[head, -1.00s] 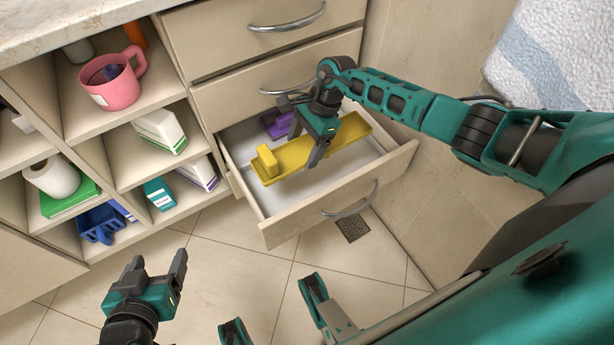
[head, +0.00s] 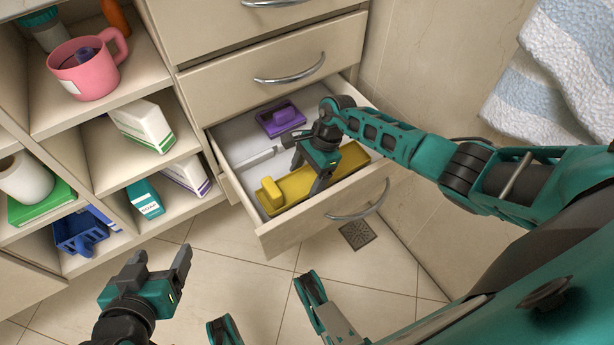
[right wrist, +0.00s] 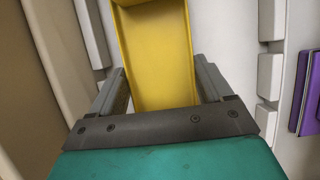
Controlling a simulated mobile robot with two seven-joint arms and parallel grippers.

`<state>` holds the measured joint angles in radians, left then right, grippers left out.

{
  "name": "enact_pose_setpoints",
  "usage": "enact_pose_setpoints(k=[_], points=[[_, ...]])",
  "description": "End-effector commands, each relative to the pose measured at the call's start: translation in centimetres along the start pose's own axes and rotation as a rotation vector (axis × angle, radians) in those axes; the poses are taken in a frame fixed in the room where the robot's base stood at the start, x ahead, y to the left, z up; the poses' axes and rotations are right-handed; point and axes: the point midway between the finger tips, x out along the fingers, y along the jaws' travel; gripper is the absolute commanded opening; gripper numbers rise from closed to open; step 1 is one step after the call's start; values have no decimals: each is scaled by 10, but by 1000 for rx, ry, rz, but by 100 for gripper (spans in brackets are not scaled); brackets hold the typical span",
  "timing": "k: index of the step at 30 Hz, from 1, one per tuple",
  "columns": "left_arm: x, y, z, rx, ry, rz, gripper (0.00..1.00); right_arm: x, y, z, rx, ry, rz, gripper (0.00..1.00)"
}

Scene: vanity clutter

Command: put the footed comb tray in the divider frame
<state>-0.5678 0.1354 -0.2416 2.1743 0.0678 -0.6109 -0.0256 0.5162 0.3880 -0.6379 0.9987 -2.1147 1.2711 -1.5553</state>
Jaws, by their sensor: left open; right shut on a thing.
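The yellow tray (head: 294,187), long with a raised block at its left end, appears to be the footed comb tray. It is in the open drawer, along the front side. My right gripper (head: 307,181) is shut on it near its middle. In the right wrist view the yellow tray (right wrist: 158,60) runs between the fingers. White notched strips (right wrist: 271,75) beside it seem to belong to the divider frame, and a white bar (head: 258,160) shows behind the tray. I cannot tell whether the tray is fully seated. My left gripper (head: 161,262) is open and empty above the floor.
A purple handled object (head: 281,120) lies at the back of the drawer. The drawer front (head: 325,215) and its side walls stand close around the tray. Shelves at left hold a pink mug (head: 88,72), boxes and a blue caddy (head: 78,232). The floor is clear.

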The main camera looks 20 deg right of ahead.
Motion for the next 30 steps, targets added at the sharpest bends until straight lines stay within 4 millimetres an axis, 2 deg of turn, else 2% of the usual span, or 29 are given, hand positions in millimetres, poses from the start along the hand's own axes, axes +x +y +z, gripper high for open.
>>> enact_pose_setpoints(k=[8,9,14,23,30], points=[[0,-1,-5,1,10,-1,74,1,0,-1,0,1,0,47],[0,-1,-5,1,9,-1,74,1,0,-1,0,1,0,83],[0,-1,-4,1,8,-2,74,1,0,-1,0,1,0,99],[0,-2,-2,0,5,-4,74,-1,0,0,-1,0,-1,100],[-9,-3,-11,-2,5,-11,74,-41,-1,0,-1,4,-3,100]])
